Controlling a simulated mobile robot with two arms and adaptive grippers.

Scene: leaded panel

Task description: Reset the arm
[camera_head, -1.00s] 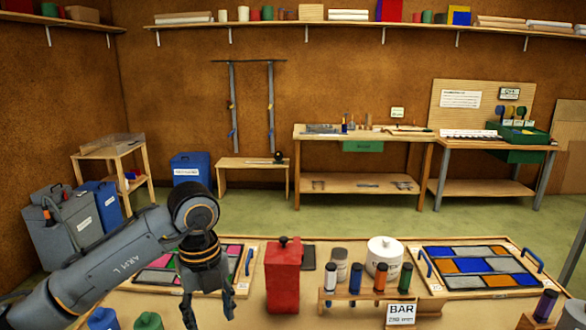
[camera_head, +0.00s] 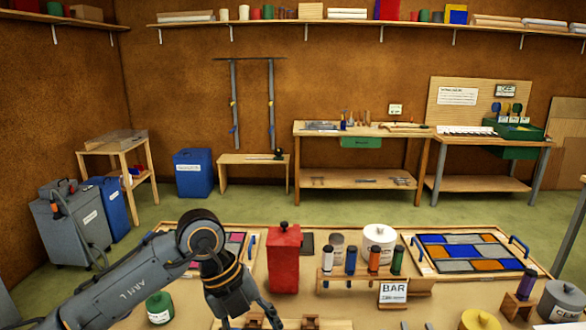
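My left arm comes in from the lower left over the near table. Its gripper (camera_head: 264,315) points down and to the right, low over the table in front of the red canister (camera_head: 285,262). My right arm and gripper are not in view.
A leaded panel (camera_head: 466,252) in a wooden tray lies at the right; another panel (camera_head: 234,241) is partly behind my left arm. A wooden rack (camera_head: 352,277) of coloured tubes, a white lidded jar (camera_head: 379,242) and a green pot (camera_head: 159,307) stand close by.

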